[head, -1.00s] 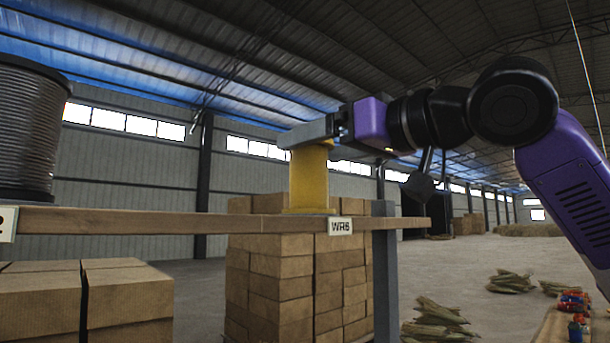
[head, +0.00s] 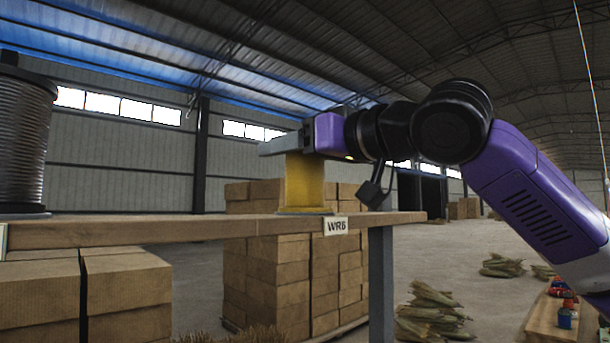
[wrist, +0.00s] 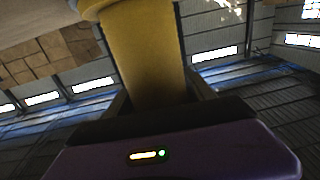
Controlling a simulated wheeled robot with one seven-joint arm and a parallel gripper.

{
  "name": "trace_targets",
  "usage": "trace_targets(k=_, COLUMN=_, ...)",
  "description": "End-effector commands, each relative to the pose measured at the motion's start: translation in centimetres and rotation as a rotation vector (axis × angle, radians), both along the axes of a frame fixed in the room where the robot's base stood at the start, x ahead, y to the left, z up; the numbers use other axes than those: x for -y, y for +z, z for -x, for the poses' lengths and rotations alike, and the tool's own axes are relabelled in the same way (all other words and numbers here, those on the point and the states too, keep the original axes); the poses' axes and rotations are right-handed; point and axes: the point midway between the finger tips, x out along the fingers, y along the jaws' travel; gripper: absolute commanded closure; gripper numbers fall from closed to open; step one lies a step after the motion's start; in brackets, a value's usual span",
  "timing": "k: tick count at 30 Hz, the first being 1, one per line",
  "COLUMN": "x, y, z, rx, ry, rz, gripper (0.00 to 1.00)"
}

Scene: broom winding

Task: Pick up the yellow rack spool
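The yellow spool (head: 304,182) stands upright on the wooden rack shelf (head: 180,228), above the label WR6 (head: 336,226). My gripper (head: 272,147) reaches in from the right, level with the spool's top. Its near grey finger covers the upper end of the spool in the head view; the far finger is hidden there. In the wrist view the spool (wrist: 148,60) lies between the two fingers (wrist: 158,98), one at each side. The gripper looks open around it. Whether the fingers touch it is hard to tell.
A large grey cable reel (head: 24,140) stands on the shelf at far left. Boxes (head: 125,300) are stacked below the shelf, and more boxes (head: 270,290) stand behind it. A grey post (head: 381,275) supports the right end. Corn piles (head: 432,310) lie on the floor.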

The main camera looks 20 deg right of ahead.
Motion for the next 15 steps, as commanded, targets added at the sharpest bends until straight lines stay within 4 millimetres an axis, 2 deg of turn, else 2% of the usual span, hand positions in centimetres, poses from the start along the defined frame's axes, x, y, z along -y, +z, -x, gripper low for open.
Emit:
trace_targets(k=1, x=0.0, y=0.0, z=0.0, rx=0.000, ry=0.000, rz=0.000, gripper=0.74)
trace_targets(k=2, x=0.0, y=0.0, z=0.0, rx=0.000, ry=0.000, rz=0.000, gripper=0.80)
trace_targets(k=10, x=0.0, y=0.3, z=0.0, rx=0.001, ry=0.000, rz=0.000, gripper=0.81)
trace_targets(k=15, x=-0.1, y=2.4, z=0.0, rx=0.003, ry=0.000, rz=-0.001, gripper=0.81)
